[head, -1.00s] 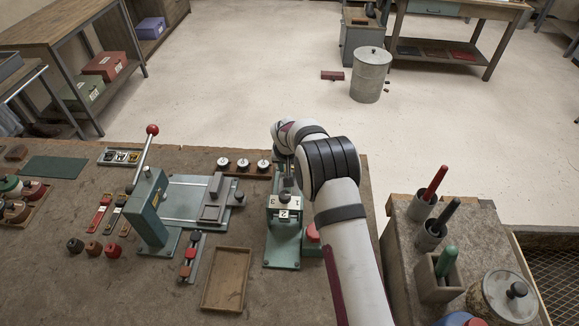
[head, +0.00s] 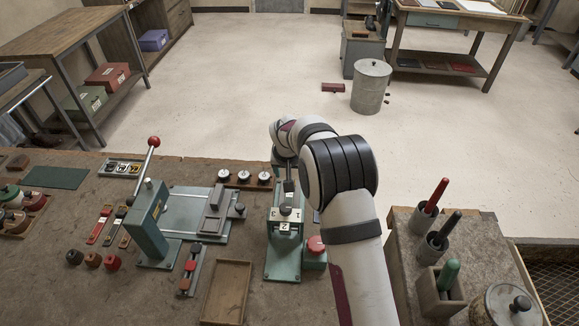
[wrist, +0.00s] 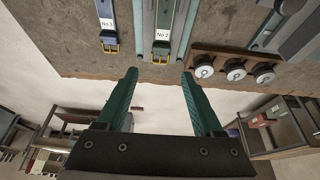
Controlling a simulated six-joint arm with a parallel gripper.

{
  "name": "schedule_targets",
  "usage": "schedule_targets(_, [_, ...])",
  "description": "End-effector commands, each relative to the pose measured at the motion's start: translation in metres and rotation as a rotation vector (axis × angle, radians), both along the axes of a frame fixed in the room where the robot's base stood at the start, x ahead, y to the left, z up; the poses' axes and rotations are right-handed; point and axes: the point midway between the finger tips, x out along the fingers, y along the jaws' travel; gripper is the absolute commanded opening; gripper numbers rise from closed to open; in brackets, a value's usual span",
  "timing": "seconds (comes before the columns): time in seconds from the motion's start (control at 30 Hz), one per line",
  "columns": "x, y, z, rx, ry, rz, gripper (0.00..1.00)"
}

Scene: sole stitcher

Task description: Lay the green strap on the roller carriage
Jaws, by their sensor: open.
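The green strap (wrist: 164,22), with a yellow buckle and a No.2 tag, lies lengthwise between two rails in the wrist view. In the head view my gripper (head: 288,187) is over the back of the bench, behind the numbered block. The roller carriage (head: 213,205) is a grey block on a railed plate, left of my gripper. No strap shows on it.
A blue strap (wrist: 105,20) tagged No.3 lies beside the green one. A rack of round spools (head: 245,174) stands between carriage and gripper. A press with a red-knobbed lever (head: 152,215) stands left of the carriage.

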Motion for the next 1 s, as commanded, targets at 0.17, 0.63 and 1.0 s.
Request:
schedule_targets(0.17, [-0.017, 0.000, 0.042, 0.000, -0.002, -0.001, 0.69])
schedule_targets(0.63, [-0.095, -0.051, 0.114, 0.025, 0.088, -0.115, 0.69])
schedule_targets(1.0, [-0.403, -0.114, 0.148, 0.221, 0.415, -0.427, 0.69])
